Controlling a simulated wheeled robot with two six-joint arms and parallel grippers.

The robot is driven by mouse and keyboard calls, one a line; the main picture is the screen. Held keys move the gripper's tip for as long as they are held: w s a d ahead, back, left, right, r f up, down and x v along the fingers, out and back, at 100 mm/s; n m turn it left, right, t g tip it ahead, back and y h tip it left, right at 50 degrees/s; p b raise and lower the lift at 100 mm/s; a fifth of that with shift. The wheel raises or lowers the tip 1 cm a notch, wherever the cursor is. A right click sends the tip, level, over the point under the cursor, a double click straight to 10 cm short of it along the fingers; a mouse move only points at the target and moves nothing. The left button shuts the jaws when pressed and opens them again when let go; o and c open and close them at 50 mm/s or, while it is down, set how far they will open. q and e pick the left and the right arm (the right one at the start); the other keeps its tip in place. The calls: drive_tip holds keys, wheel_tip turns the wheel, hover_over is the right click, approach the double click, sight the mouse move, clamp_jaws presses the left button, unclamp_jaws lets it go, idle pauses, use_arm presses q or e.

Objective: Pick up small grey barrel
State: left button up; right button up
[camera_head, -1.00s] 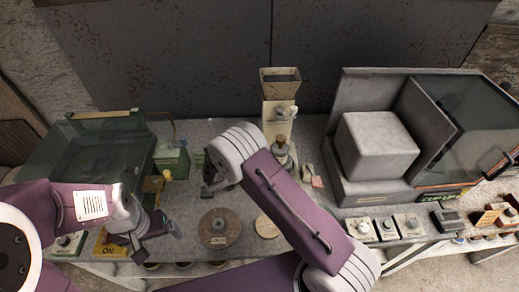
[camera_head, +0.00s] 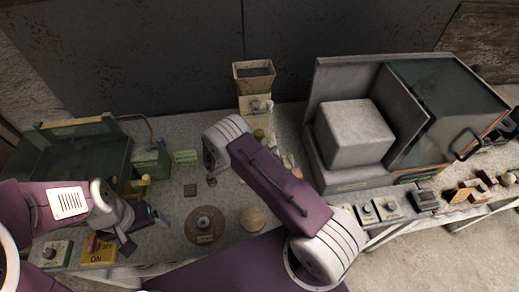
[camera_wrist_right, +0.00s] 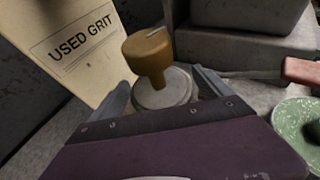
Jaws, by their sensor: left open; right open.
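A small grey barrel-like round body (camera_wrist_right: 163,92) stands between the fingers of my right gripper (camera_wrist_right: 163,84) in the right wrist view. A brown-orange knob (camera_wrist_right: 147,50) on a stem rises from its top. My right gripper is open around it; I cannot tell whether either finger touches it. In the head view my right forearm hides most of this spot, and only a brownish top (camera_head: 259,134) shows beside the arm. My left gripper (camera_head: 146,230) is open and empty over the left front of the bench.
A cream hopper marked USED GRIT (camera_wrist_right: 85,45) stands close at the left in the wrist view. A pinkish-red block (camera_wrist_right: 301,71) and green speckled disc (camera_wrist_right: 298,120) lie right. A grey cabinet (camera_head: 330,180) fills the bench's right; a brown disc (camera_head: 205,226) lies in front.

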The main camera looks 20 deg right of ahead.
drive_tip(key=shift+w+d+f, duration=0.1)
drive_tip(key=shift+d, duration=0.35)
drive_tip(key=shift+f, duration=0.1)
drive_tip(key=c, duration=1)
clamp_jaws()
